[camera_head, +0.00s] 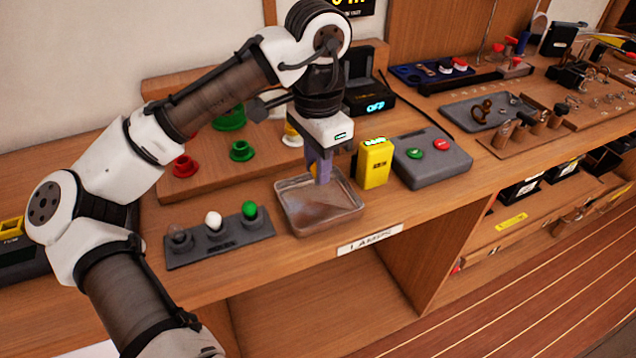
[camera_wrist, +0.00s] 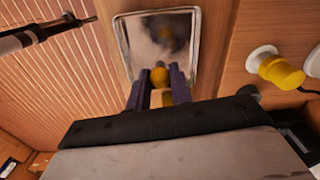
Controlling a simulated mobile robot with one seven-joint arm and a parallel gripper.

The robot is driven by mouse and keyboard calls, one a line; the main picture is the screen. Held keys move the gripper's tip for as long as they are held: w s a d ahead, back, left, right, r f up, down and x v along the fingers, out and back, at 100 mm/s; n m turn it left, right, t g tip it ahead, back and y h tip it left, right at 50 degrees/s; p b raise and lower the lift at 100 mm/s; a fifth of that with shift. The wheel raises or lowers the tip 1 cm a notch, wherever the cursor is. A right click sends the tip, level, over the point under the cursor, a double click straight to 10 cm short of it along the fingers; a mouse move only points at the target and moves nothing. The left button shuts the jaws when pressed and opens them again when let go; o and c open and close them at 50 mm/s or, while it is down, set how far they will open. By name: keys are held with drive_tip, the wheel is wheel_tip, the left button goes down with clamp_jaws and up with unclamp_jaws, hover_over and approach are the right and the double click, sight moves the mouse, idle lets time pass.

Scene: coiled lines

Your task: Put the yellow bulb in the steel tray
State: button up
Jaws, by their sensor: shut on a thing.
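The steel tray (camera_head: 322,208) lies on the bench near its front edge and looks empty in the head view. It also shows below my gripper in the wrist view (camera_wrist: 122,35). My gripper (camera_head: 321,175) points down over the back part of the tray. It is shut on the yellow bulb (camera_wrist: 159,76), whose rounded top shows between the two fingers. In the head view only a bit of the yellow bulb (camera_head: 313,168) shows beside the fingers. The bulb appears held above the tray floor; the exact gap is hard to tell.
A dark rack (camera_head: 220,242) with grey, white and green bulbs stands left of the tray. A yellow box (camera_head: 375,165) and a grey button box (camera_head: 445,165) stand close on the right. A wooden board (camera_head: 185,185) with coloured sockets is behind.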

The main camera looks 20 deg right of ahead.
drive_tip(key=shift+f, duration=2.3)
drive_tip(key=shift+f, duration=0.15)
drive_tip(key=o, duration=0.9)
wheel_tip(320, 180, up, 12)
drive_tip(key=shift+r, duration=0.15)
